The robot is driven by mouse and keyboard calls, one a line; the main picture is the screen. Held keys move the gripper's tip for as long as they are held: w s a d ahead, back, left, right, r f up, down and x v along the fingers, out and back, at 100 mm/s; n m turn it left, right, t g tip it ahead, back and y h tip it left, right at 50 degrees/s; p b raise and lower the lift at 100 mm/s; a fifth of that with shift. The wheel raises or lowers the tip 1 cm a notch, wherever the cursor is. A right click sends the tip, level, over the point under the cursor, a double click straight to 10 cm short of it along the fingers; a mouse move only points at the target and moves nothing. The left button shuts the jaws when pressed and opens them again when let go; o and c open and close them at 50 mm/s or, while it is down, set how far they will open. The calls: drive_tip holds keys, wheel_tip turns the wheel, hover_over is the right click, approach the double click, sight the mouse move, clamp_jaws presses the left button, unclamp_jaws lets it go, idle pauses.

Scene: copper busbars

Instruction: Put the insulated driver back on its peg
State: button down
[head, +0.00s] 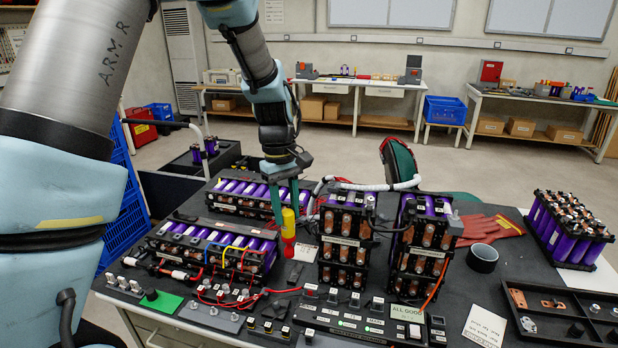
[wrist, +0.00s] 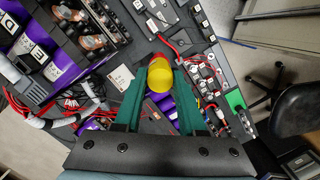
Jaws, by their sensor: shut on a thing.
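The insulated driver (head: 288,222) has a yellow upper part and a red lower part. My gripper (head: 289,212), with dark green fingers, is shut on its yellow part. It holds the driver roughly upright, red end down, over the workbench between the left battery modules and the standing cell blocks. In the wrist view the driver (wrist: 160,76) shows end-on between the fingertips (wrist: 159,84), yellow end nearest and red beyond. Its lower tip is small, and I cannot tell whether it touches anything. I cannot make out the peg for certain.
Purple-cell modules (head: 205,248) lie left of the driver. Upright cell blocks (head: 345,240) stand close on its right. A labelled panel (head: 345,320) and small parts line the front edge. Red gloves (head: 485,228), a black tape roll (head: 482,258) and a parts tray (head: 560,318) are at right.

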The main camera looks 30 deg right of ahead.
drive_tip(key=s+a+f+b, duration=0.3)
drive_tip(key=a+f+b, duration=0.2)
drive_tip(key=f, duration=0.5)
drive_tip(key=shift+a, duration=0.3)
drive_tip(key=shift+s+f, duration=0.1)
drive_tip(key=shift+s, duration=0.05)
drive_tip(key=shift+f+b, duration=0.65)
drive_tip(key=shift+f, duration=0.35)
drive_tip(key=shift+c, duration=2)
unclamp_jaws()
